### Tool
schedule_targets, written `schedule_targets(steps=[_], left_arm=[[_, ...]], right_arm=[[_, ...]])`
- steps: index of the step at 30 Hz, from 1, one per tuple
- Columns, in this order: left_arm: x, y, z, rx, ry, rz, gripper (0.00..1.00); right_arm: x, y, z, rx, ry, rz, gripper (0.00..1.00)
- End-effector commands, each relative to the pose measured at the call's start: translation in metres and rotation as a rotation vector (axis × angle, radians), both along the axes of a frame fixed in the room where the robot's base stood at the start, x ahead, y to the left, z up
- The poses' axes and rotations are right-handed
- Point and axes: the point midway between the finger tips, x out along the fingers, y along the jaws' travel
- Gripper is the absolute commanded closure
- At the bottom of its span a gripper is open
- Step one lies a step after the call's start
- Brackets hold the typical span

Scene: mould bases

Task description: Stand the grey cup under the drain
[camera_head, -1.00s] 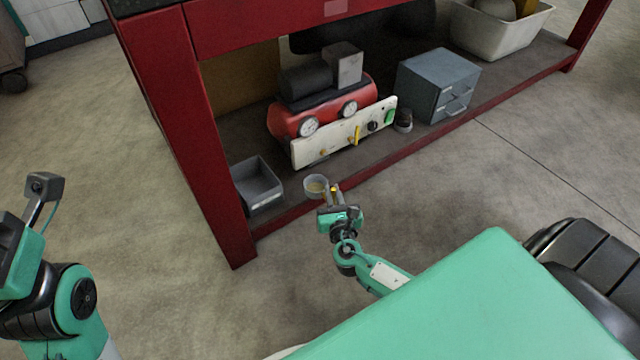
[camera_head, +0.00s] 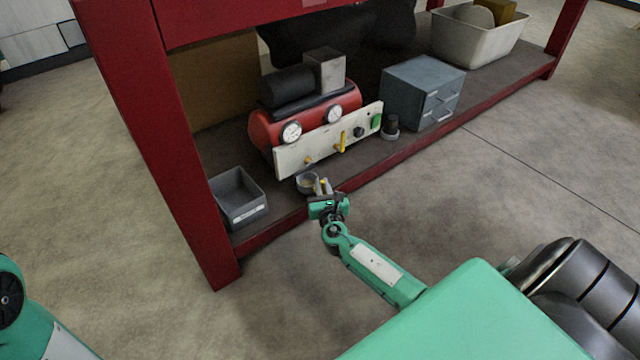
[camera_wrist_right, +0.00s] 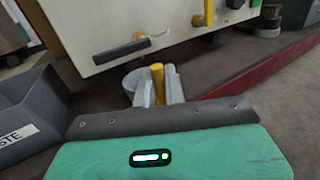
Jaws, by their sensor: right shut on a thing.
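The grey cup (camera_head: 305,183) is small and open-topped, just in front of the lower edge of the white panel (camera_head: 290,162). My right gripper (camera_head: 322,188) is shut on it from the front right. In the right wrist view the cup (camera_wrist_right: 133,82) shows behind the fingers, with a yellow upright piece (camera_wrist_right: 157,84) between them. A small brass-yellow fitting (camera_head: 309,160), perhaps the drain, sticks out of the panel above the cup. It also shows in the wrist view (camera_wrist_right: 138,37). The cup's base is hidden, so I cannot tell whether it touches the shelf. My left gripper is out of view.
A red compressor (camera_head: 262,128) with gauges stands behind the panel. A grey labelled bin (camera_head: 240,215) is left of the cup. A dark small jar (camera_head: 390,128) and a grey drawer box (camera_head: 410,98) stand right. The red bench leg (camera_head: 165,150) rises at left.

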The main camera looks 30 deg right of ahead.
Motion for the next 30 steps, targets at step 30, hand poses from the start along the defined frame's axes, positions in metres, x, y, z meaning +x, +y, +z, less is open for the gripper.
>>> schedule_targets(steps=[30], left_arm=[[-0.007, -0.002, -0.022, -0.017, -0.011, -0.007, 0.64]], right_arm=[[0.038, -0.016, -0.009, 0.0, 0.001, -0.001, 0.67]])
